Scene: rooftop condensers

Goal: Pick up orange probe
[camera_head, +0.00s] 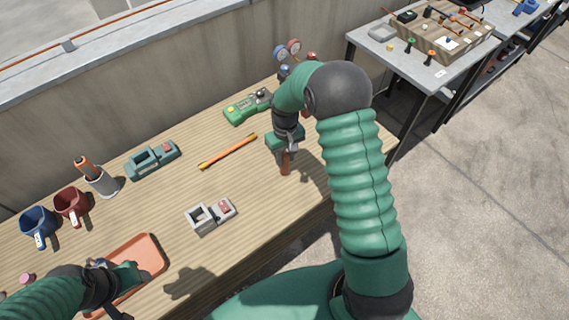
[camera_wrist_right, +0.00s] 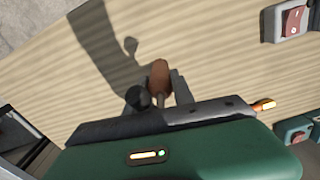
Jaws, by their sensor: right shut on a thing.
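My right gripper (camera_head: 286,150) is shut on the orange probe, whose orange-brown handle (camera_head: 285,166) sticks out below the jaws. In the right wrist view the handle (camera_wrist_right: 160,76) shows between the fingers (camera_wrist_right: 163,92), with a dark round piece beside it. Its shadow lies on the bench, apart from it, so it looks held above the wood. The rest of the probe is hidden by the gripper. My left gripper (camera_head: 128,276) is over the orange tray (camera_head: 150,252) at the lower left; its jaws are not clear.
An orange stick with yellow parts (camera_head: 228,151) lies on the bench (camera_head: 180,205). Around it are a green meter (camera_head: 245,108), a teal device (camera_head: 153,159), a grey device (camera_head: 210,215), a grey cup (camera_head: 101,181) with a tool, and red (camera_head: 72,206) and blue (camera_head: 38,226) mugs.

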